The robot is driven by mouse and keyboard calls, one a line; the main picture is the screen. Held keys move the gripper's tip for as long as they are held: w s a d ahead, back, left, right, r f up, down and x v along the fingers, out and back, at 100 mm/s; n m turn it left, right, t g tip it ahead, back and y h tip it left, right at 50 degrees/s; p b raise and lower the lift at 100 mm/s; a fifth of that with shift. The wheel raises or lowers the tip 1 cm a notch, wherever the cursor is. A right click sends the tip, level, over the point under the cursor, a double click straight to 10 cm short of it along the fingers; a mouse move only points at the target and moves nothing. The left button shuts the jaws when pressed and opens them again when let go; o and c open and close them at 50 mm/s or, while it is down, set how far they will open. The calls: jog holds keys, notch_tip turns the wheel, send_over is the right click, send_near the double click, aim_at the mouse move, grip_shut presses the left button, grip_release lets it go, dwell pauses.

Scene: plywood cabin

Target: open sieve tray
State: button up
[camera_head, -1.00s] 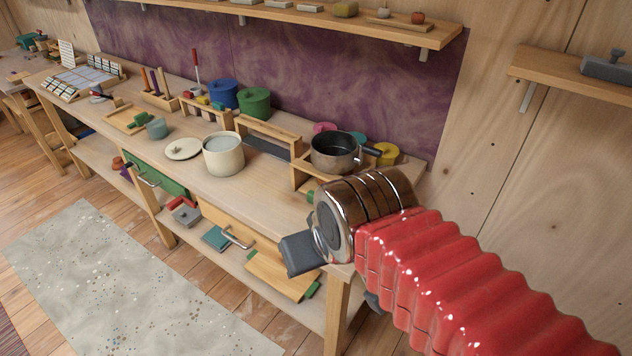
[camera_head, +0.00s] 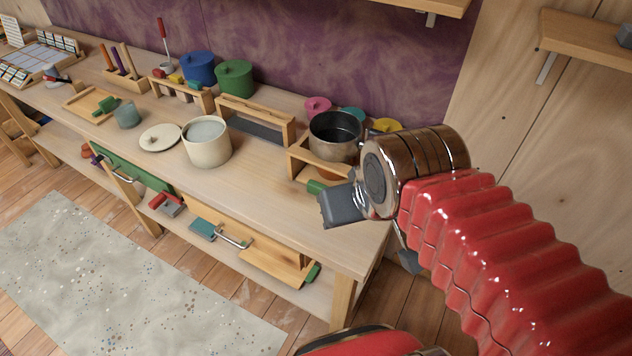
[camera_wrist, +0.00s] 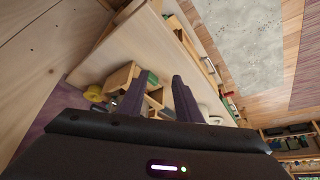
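My gripper (camera_wrist: 160,82) shows in the wrist view with its two dark fingers apart and nothing between them. I cannot tell for sure which thing is the sieve tray. A small wooden frame (camera_head: 300,167) with a green grip (camera_head: 316,187) stands at the right end of the bench, under a dark metal pot (camera_head: 334,138). A wooden frame (camera_wrist: 121,78) with a green piece (camera_wrist: 152,78) also shows beyond my fingers in the wrist view. In the head view my wrist is in front of the bench's right end, and the fingertips are not clearly seen.
The workbench (camera_head: 265,195) carries a cream pot (camera_head: 207,148), a lid (camera_head: 160,138) and blue and green pots. A wall shelf (camera_head: 590,40) is at upper right.

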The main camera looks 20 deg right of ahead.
jog(key=shift+o, duration=0.2)
jog(key=o, duration=0.5)
jog(key=shift+w, duration=0.4)
jog(key=shift+c, duration=0.2)
jog(key=o, duration=0.4)
jog(key=w+m, duration=0.1)
jog(key=w, duration=0.2)
jog(key=w+m+g+h, duration=0.1)
jog(key=w+m, duration=0.1)
jog(key=w, duration=0.1)
jog(key=w+f+m, duration=0.1)
jog(key=w, duration=0.1)
jog(key=shift+w+m+g, duration=0.3)
jog(key=shift+w, duration=0.1)
jog(key=m+h, duration=0.2)
jog(key=m, duration=0.2)
send_over(317, 186)
jog(key=s+a, duration=0.4)
notch_tip(317, 186, down, 4)
jog(key=f, duration=0.1)
jog(key=shift+a+r+g, duration=0.1)
jog(key=shift+r+g, duration=0.15)
jog(key=shift+g, duration=0.15)
jog(key=shift+f, duration=0.15)
jog(key=x, duration=1.3)
jog(key=shift+w+d+f, duration=0.15)
jog(key=shift+d+f, duration=0.05)
jog(key=shift+d, duration=0.05)
jog(key=shift+c, duration=0.7)
